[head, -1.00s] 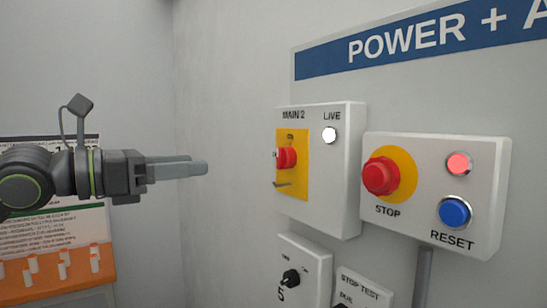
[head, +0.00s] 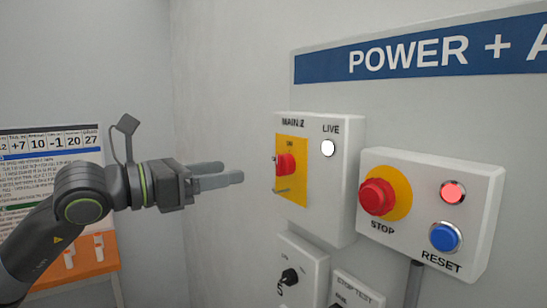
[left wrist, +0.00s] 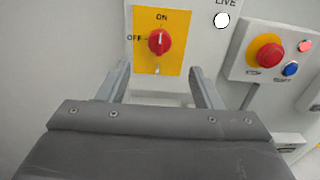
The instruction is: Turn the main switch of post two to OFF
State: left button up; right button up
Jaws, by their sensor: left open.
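The main switch is a red knob (head: 286,163) on a yellow plate (head: 297,190), on a grey box labelled MAIN 2. In the left wrist view the red knob (left wrist: 159,41) shows ON above it and OFF to its left. Its handle looks upright, toward ON, though the mark is small. My left gripper (head: 232,173) is open and empty, left of the box and apart from the knob, fingers pointing at it. In the left wrist view the knob lies between and beyond the fingertips. A small metal tab (left wrist: 157,69) sits below the knob. My right gripper is not in view.
A white LIVE lamp (head: 328,148) is lit beside the switch. To the right is a box with a red STOP button (head: 377,196), a lit red lamp (head: 453,192) and a blue RESET button (head: 445,237). Below is a black selector (head: 289,276). An orange rack (head: 85,262) stands at left.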

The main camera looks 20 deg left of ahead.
aim_at(277, 164)
pick_arm(q)
jog(key=shift+p+x, duration=2.25)
jog(key=shift+x, duration=3.45)
jog(key=c, duration=1)
